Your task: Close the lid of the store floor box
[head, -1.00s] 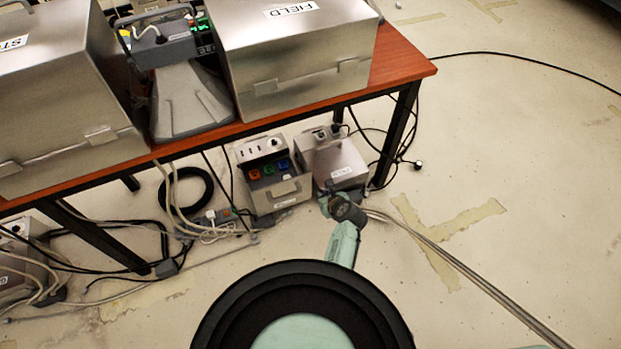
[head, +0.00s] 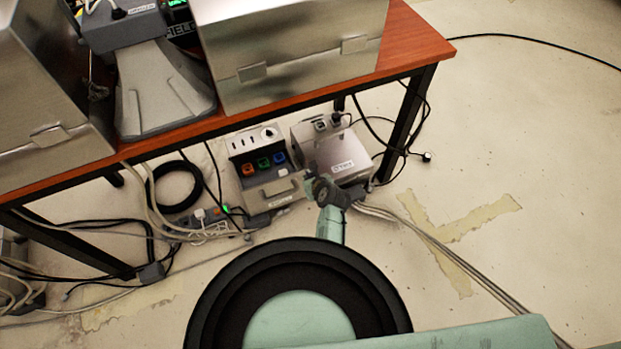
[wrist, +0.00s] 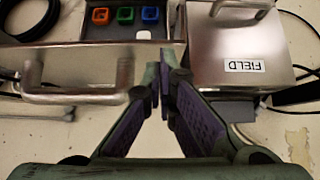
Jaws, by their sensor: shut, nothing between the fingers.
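The store floor box (head: 243,152) is the left of two metal boxes on the floor under the table; its label is too small to read. My gripper (wrist: 160,82) is shut and empty, at the right end of this panel, between the two boxes. Its fingertips are hard to see in the head view, and whether they touch the panel cannot be told.
The box labelled FIELD (head: 345,160) stands closed close on the right. The tabletop (head: 420,40) and a table leg (head: 408,125) are above and right. A black cable coil (head: 175,187) and power strip (head: 210,218) lie left. Cables (head: 440,245) run across the floor right.

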